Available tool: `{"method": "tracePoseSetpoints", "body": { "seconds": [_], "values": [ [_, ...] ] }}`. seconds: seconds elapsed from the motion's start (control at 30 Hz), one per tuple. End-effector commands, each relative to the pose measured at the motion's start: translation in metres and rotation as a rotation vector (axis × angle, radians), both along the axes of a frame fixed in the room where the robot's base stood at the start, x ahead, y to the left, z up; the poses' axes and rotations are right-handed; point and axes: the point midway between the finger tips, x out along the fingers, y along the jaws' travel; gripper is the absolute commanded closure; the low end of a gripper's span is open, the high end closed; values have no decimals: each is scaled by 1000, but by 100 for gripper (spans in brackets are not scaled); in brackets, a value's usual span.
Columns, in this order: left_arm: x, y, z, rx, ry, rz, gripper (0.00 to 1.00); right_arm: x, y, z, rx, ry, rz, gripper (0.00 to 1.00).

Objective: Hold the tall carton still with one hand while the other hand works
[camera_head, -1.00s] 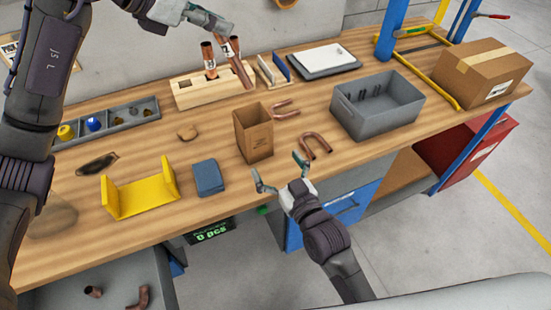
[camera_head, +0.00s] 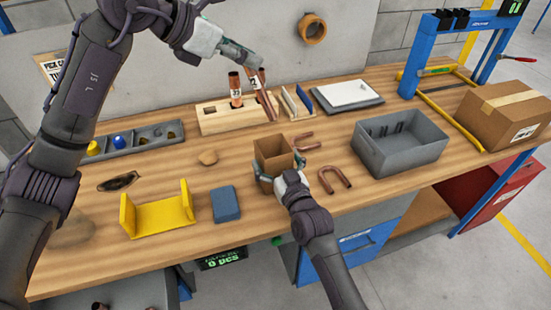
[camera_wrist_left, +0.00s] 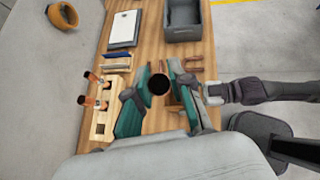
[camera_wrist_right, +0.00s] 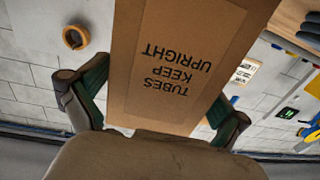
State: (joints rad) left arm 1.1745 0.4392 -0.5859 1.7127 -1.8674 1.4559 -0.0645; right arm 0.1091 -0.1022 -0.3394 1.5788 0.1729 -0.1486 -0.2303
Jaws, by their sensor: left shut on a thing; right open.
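The tall brown carton (camera_head: 272,149) stands upright and open-topped on the bench. In the right wrist view its printed side (camera_wrist_right: 180,75) fills the space between my fingers. My right gripper (camera_head: 277,172) is open, with one finger on either side of the carton; I cannot tell whether they touch it. My left gripper (camera_head: 258,66) is shut on a copper tube (camera_head: 266,99), held tilted beside the wooden rack (camera_head: 222,123). The tube appears end-on in the left wrist view (camera_wrist_left: 159,84). Copper tubes (camera_head: 235,88) also stand in the rack.
Copper U-bends (camera_head: 334,180) lie right of the carton, before a grey bin (camera_head: 402,145). A blue block (camera_head: 225,204) and yellow cradle (camera_head: 158,218) are to the left. A grey parts tray (camera_head: 140,143) is behind them. A cardboard box (camera_head: 505,117) stands far right.

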Motion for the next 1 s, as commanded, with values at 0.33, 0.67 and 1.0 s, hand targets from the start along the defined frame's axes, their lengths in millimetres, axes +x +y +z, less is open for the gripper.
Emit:
{"method": "tracePoseSetpoints", "body": {
  "seconds": [0.33, 0.67, 1.0],
  "values": [
    [0, 0, 0, -1, -1, 0, 100, 0, 0, 0, 0, 0, 0, 18],
    [2, -5, -2, 11, 16, 7, 100, 0, 0, 0, 0, 0, 0, 53],
    [27, -48, -42, 227, 188, 174, 100, 0, 0, 0, 0, 0, 0, 53]
  ]
}}
